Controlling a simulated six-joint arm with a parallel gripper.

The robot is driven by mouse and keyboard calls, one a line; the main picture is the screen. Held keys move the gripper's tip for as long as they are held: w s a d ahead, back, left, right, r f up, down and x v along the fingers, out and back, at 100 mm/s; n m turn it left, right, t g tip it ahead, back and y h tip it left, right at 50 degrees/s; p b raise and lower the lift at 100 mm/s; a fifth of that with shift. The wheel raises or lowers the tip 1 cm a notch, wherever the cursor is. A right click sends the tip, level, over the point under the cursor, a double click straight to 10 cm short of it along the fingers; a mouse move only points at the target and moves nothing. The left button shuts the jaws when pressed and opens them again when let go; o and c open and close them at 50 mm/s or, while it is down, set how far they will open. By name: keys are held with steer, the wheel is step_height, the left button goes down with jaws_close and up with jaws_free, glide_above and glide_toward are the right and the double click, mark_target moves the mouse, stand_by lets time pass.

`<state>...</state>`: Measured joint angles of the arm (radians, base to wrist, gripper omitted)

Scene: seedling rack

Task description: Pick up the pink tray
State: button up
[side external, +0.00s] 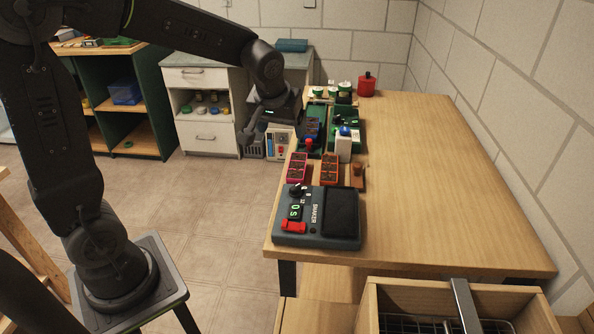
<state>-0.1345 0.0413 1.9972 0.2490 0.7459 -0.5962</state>
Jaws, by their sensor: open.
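The pink tray (297,168), a small rectangular tray with dark cells, lies on the wooden table near its left edge, just behind the shaker. A similar orange-red tray (329,170) lies right beside it. My gripper (257,138) is open and appears empty. It hangs at the table's left side, behind and to the left of the pink tray and apart from it. Its fingertips are small and dark here, and their exact height is hard to tell.
The grey shaker (316,217) stands in front of the trays. Behind them are a white bottle with a blue cap (343,146), a blue tray (313,128), green racks (350,122) and a red container (366,84). The table's right part (430,170) is clear. A wooden crate (370,300) stands at the front.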

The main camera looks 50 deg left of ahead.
mark_target(297, 165)
steer(key=w+a+f, duration=0.2)
steer(key=w+f, duration=0.1)
steer(key=f, duration=0.2)
steer(key=w+a+f+n, duration=0.1)
steer(key=w+a+f, duration=0.1)
steer(key=f, duration=0.3)
steer(key=w+a+f+n, duration=0.1)
steer(key=w+a+f, duration=0.1)
steer(key=w+f, duration=0.1)
steer(key=shift+w+a+f+g+y, duration=0.15)
steer(key=shift+w+f, duration=0.05)
steer(key=shift+f, duration=0.25)
steer(key=shift+w+a+f+g+y, duration=0.15)
steer(key=shift+f, duration=0.3)
steer(key=x, duration=0.4)
steer(key=shift+s+d+f, duration=0.1)
steer(key=shift+d+f, duration=0.1)
steer(key=shift+d, duration=0.2)
steer(key=shift+a+f, duration=0.2)
steer(key=shift+f, duration=0.25)
steer(key=shift+c, duration=0.5)
steer(key=c, duration=0.9)
steer(key=shift+r, duration=0.15)
steer(key=shift+c, duration=0.3)
